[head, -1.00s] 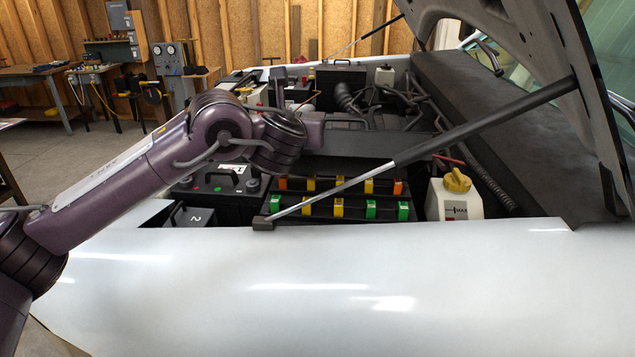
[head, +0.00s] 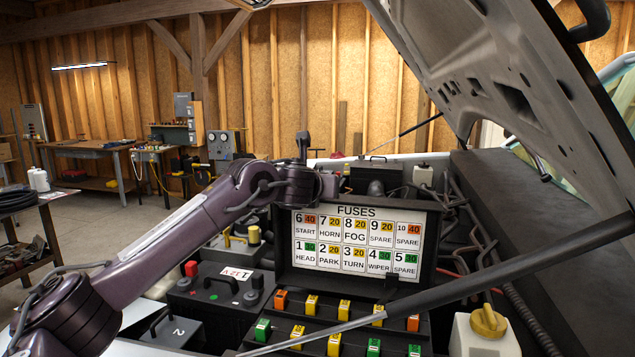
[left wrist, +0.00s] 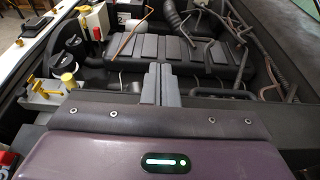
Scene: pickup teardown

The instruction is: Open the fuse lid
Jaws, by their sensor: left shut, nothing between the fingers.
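The fuse lid (head: 283,250) stands raised above the fuse box (head: 262,347) in the head view, its underside facing me. A white FUSES label (head: 357,212) with numbered positions is on that underside. Several orange, yellow and green fuses sit exposed in the box below. My left arm reaches in from the left, its wrist at the lid's upper left edge. My left gripper (left wrist: 160,85) is shut and empty in the left wrist view, above the engine bay. Its fingertips are not clear in the head view, so I cannot tell whether they touch the lid. My right gripper is not in view.
A grey hood strut (head: 455,290) crosses in front of the fuse box. The hood (head: 500,90) is raised at the right. A battery (head: 207,300) stands left of the box, and a white bottle with a yellow cap (head: 488,322) stands at its right.

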